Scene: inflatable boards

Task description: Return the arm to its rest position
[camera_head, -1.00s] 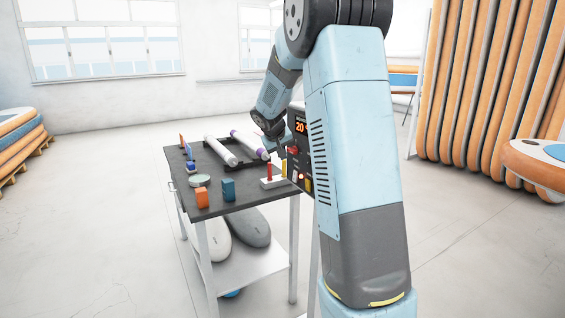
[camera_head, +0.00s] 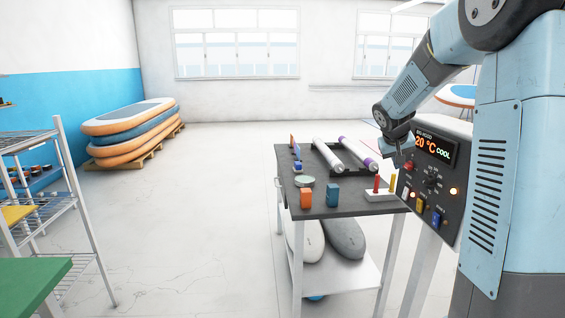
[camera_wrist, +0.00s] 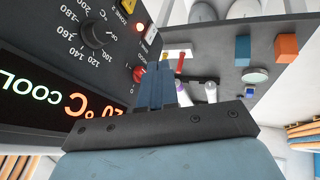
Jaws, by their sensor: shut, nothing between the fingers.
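My arm comes in from the right of the head view and bends over at the top. My gripper (camera_head: 398,146) hangs beside the control panel (camera_head: 433,160), over the right end of the dark-topped cart (camera_head: 335,208). In the wrist view my gripper (camera_wrist: 160,68) has its fingers together, with nothing between them. The panel (camera_wrist: 115,75) fills the left of the wrist view, very near the fingers; whether they touch it I cannot tell. Its display reads 20 °C COOL, and a knob and several lamps show.
The cart holds two rolls (camera_head: 325,155) in a black tray, an orange block (camera_head: 306,197), a blue block (camera_head: 333,194) and a white holder (camera_head: 381,195) with red and yellow sticks. A wire shelf (camera_head: 75,190) stands at left, stacked boards (camera_head: 130,130) behind. Open floor lies between.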

